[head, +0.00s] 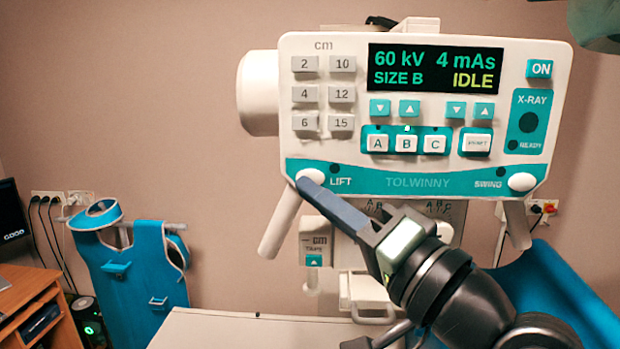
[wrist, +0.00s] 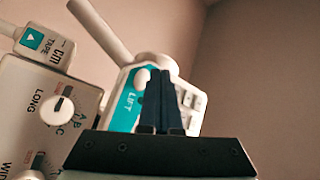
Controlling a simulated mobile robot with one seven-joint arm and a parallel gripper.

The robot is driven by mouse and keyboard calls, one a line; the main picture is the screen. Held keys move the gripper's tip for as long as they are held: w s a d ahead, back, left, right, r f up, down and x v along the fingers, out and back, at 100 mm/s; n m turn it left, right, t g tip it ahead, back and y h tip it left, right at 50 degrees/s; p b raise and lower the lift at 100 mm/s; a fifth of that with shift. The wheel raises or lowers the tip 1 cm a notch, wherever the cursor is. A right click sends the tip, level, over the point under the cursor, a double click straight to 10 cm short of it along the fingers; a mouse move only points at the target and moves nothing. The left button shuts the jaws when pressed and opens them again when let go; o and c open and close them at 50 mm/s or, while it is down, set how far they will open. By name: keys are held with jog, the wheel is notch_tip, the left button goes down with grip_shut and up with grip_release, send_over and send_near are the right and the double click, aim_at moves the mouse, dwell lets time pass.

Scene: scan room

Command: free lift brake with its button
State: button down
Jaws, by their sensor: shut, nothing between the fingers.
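The white oval LIFT button (head: 312,176) sits at the lower left corner of the control panel (head: 350,176), on its teal strip beside the word LIFT. My gripper (head: 303,183) is shut and empty, its dark fingers reaching up from the lower right. Their tips overlap the button's lower left edge in the head view. In the wrist view the shut fingertips (wrist: 161,78) are close to the white button (wrist: 142,76) above the LIFT label. Whether they touch or press it I cannot tell. The display (head: 435,68) reads 60 kV, 4 mAs, SIZE B, IDLE.
A white handle (head: 279,222) slants down beside the button. A SWING button (head: 522,182) is at the panel's right corner. Below is a box with a TAPE button (head: 314,260); the wrist view shows a LONG knob (wrist: 63,106). A white tabletop (head: 230,330) lies below.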

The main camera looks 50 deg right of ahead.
jog(key=shift+w+d, duration=0.45)
jog(key=shift+d, duration=0.05)
jog(key=shift+d, duration=0.1)
dwell(1.7)
jog(key=shift+w+d, duration=0.25)
jog(key=shift+w+d, duration=0.25)
dwell(0.8)
dwell(0.3)
jog(key=shift+s+a, duration=0.55)
jog(key=shift+a, duration=0.05)
jog(key=s+a, duration=0.3)
jog(key=shift+s+a, duration=0.1)
jog(key=shift+a, duration=0.3)
